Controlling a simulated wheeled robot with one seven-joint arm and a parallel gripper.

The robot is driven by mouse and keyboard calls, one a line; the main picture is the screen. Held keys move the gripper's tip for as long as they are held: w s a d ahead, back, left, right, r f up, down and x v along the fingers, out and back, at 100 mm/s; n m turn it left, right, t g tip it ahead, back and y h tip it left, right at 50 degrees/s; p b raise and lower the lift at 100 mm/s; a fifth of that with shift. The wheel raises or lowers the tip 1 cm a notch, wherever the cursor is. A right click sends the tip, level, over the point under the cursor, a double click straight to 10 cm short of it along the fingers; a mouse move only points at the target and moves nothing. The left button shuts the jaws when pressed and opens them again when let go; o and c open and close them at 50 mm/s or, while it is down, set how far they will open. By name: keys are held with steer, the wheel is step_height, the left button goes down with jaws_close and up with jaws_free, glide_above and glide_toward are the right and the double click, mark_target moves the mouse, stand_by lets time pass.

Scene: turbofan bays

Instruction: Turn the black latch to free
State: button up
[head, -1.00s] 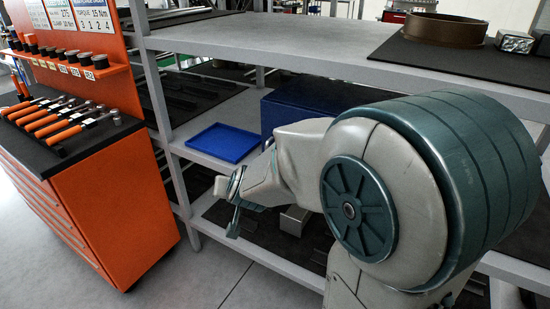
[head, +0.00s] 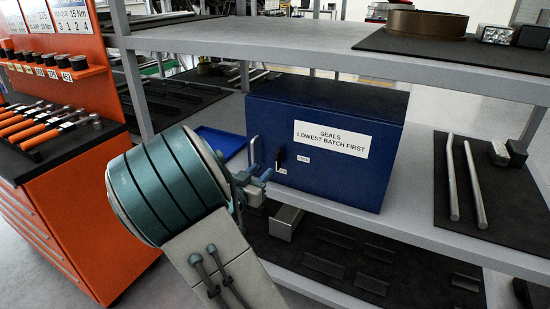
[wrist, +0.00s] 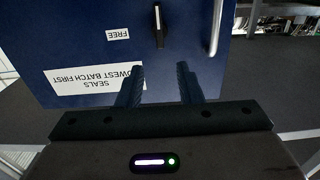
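The black latch (head: 279,159) is on the front of a blue box (head: 330,115) marked "SEALS LOWEST BATCH FIRST". It stands upright, with a small label to its right and another below it. In the wrist view, which looks upside down, the latch (wrist: 159,26) is upright and the FREE label (wrist: 118,34) lies to its left. My gripper (head: 266,175) is just in front of the box, low and left of the latch. In the wrist view my gripper (wrist: 160,76) is open and empty, its fingers apart and short of the latch.
A metal bar handle (wrist: 217,27) is on the box front beside the latch. A blue tray (head: 222,142) sits left of the box, partly behind my arm. Two grey rods (head: 462,180) lie on a dark mat to the right. The upper shelf (head: 290,42) runs above.

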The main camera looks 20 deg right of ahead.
mark_target(276, 155)
steer(key=x, duration=1)
steer(key=shift+w, duration=0.1)
jaws_close()
